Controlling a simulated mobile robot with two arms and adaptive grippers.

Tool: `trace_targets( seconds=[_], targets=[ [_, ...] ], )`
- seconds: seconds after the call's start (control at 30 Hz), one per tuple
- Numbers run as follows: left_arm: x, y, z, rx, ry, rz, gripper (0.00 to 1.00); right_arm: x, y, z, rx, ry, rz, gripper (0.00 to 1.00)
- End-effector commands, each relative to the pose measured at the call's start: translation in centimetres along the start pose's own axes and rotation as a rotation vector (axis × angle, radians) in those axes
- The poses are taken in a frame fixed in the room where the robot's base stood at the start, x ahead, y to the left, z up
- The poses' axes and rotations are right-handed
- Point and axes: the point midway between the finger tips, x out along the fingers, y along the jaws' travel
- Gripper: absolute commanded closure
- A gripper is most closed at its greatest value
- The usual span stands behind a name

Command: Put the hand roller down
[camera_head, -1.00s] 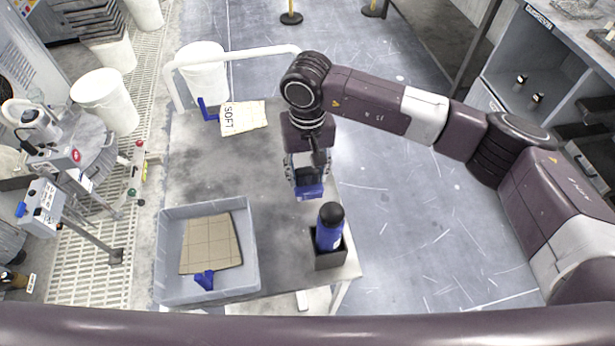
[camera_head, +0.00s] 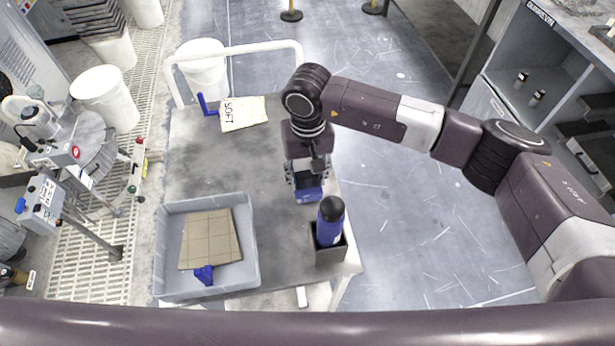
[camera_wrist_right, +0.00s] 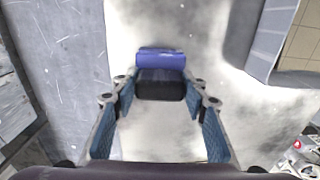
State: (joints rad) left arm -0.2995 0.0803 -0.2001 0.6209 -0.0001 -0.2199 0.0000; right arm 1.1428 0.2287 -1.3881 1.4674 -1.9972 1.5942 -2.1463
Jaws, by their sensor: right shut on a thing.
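The hand roller is a blue cylinder with a dark part beside it. In the head view the blue roller (camera_head: 308,195) shows below my right gripper (camera_head: 306,180), over the right side of the grey cart top (camera_head: 205,150). In the right wrist view the roller (camera_wrist_right: 160,62) sits between the tips of my right gripper (camera_wrist_right: 160,95), which is shut on it. The grip point is partly hidden in the head view. I cannot tell whether the roller touches the cart top. My left gripper is in neither view.
A dark blue bottle (camera_head: 329,228) stands in a black holder (camera_head: 328,256) just in front of the roller. A grey tray (camera_head: 250,243) holds a tan gridded sheet (camera_head: 210,238) and a blue item (camera_head: 204,274). A pad marked SOFT (camera_head: 243,113) lies at the back. The middle is clear.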

Motion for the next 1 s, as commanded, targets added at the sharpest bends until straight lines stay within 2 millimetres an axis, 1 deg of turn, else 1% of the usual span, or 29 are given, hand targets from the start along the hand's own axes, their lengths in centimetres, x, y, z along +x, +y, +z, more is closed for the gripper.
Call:
trace_targets(
  seconds=[0.03,0.1,0.17,0.2,0.33,0.37,1.0],
  targets=[
    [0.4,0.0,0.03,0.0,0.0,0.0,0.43,0.81,0.19,0.3,0.001,-0.009,0.006,0.86],
    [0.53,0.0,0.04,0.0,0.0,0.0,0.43,0.95,0.22,0.35,0.001,-0.01,0.006,0.95],
    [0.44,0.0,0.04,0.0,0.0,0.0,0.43,0.91,0.24,0.4,0.002,-0.012,0.007,0.95],
    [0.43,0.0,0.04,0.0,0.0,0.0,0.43,1.03,0.28,0.47,0.002,-0.014,0.008,0.59],
    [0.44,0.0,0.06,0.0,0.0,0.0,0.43,1.06,0.29,0.52,0.002,-0.015,0.009,0.45],
    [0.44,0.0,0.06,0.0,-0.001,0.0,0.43,1.04,0.28,0.52,0.002,-0.015,0.009,0.42],
    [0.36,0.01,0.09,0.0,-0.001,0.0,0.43,0.58,0.13,0.25,0.001,-0.007,0.004,0.42]
  ],
)
